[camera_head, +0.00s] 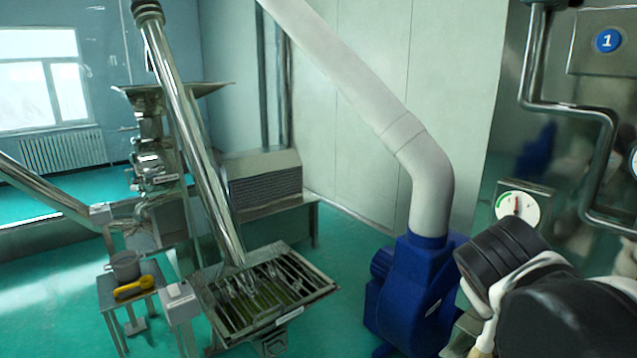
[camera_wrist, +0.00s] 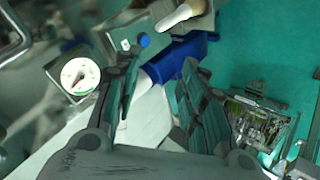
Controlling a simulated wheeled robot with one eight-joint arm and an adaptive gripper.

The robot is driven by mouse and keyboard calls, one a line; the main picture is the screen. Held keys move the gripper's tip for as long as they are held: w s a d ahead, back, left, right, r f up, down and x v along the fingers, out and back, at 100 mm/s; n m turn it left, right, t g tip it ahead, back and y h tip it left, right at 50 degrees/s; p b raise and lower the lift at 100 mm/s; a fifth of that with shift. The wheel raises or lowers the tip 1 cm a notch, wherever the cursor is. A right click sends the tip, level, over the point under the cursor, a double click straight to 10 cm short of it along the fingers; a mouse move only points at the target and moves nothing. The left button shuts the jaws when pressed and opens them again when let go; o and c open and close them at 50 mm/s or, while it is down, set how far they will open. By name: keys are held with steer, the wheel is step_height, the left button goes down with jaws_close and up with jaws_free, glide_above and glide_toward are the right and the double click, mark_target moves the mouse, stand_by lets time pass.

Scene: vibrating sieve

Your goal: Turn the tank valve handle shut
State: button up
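In the wrist view, a cream, rounded lever (camera_wrist: 180,16), which looks like the valve handle, juts from a metal fitting at the top edge. My gripper (camera_wrist: 160,68) is open and empty, with its two dark fingers apart. The lever lies beyond the fingertips, and I see no contact. In the head view, my dark and cream arm fills the lower right and hides the fingers. A cream piece (camera_head: 486,336) beside a metal part shows below the arm; I cannot tell for sure that it is the handle.
The steel tank (camera_head: 590,130) stands at right with a bent pipe and a round gauge (camera_head: 517,207), also in the wrist view (camera_wrist: 80,76). A blue blower (camera_head: 410,295) with a white duct stands left of my arm. A slatted sieve tray (camera_head: 262,290) is farther left. Green floor lies between.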

steer(key=s+a+f+m+y+b, duration=0.1)
steer(key=s+a+f+y+b, duration=0.2)
steer(key=f, duration=0.7)
steer(key=s+a+f+m+y+b, duration=0.1)
steer(key=s+a+f+y+b, duration=0.2)
steer(key=a+f+b, duration=0.3)
step_height(320, 180, down, 5)
steer(key=shift+s+r+m, duration=0.1)
steer(key=shift+s+m, duration=0.2)
steer(key=shift+s, duration=0.55)
